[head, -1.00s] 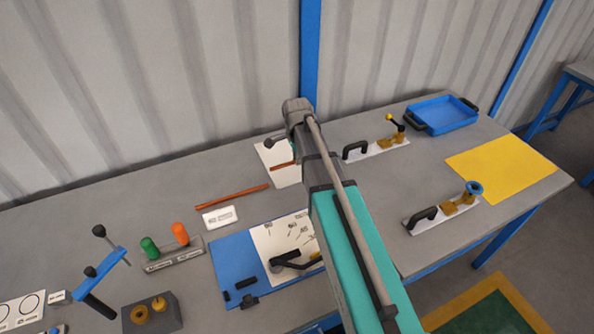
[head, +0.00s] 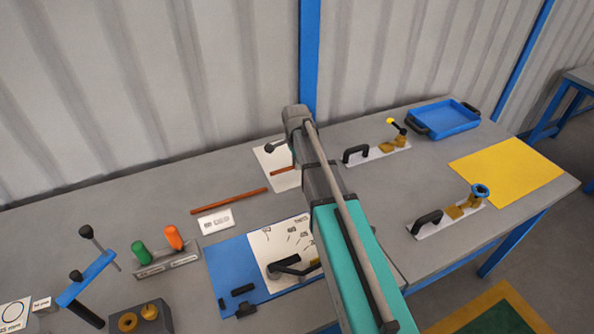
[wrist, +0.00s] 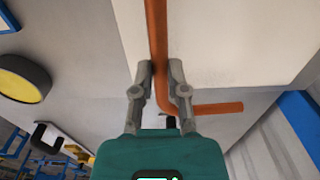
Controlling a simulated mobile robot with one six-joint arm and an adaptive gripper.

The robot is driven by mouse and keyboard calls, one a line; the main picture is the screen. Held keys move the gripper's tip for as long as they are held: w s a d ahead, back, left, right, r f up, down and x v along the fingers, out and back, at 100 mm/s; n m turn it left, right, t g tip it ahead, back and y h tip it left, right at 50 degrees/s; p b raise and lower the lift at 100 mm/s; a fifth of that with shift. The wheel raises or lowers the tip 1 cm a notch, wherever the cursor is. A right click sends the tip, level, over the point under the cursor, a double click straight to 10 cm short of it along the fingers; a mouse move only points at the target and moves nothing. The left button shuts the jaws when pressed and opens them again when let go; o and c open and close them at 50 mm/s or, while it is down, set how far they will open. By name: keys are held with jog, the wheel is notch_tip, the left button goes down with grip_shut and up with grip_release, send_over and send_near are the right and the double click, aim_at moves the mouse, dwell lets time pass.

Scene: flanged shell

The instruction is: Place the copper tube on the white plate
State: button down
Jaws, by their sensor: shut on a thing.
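A copper tube (wrist: 157,30) with a bend runs between the fingers of my gripper (wrist: 160,72) in the wrist view. Its other leg points right below the bend. My gripper is shut on it. The white plate (wrist: 222,35) fills the background above. In the head view, part of a copper tube (head: 282,171) shows over the white plate (head: 268,155), partly behind my arm. My gripper's fingers are hidden there. I cannot tell whether the held tube touches the plate.
A separate straight copper-coloured rod (head: 229,200) lies left of the plate. A white label (head: 216,221) and a blue board (head: 227,266) are in front of it. Handled fixtures (head: 376,150), a blue tray (head: 444,119) and a yellow sheet (head: 508,172) are to the right.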

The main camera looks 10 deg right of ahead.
aim_at(296, 175)
jog(key=shift+f, duration=0.1)
jog(key=shift+w+d+f+b, duration=0.1)
jog(key=shift+w+f+b, duration=0.35)
jog(key=shift+f+b, duration=1.45)
jog(key=shift+b, duration=0.1)
jog(key=shift+f, duration=0.15)
jog(key=c, duration=0.7)
grip_release()
jog(key=shift+o, duration=0.2)
notch_tip(296, 175, up, 12)
jog(key=p, duration=1.2)
jog(key=shift+s+r, duration=0.1)
jog(key=shift+r, duration=0.1)
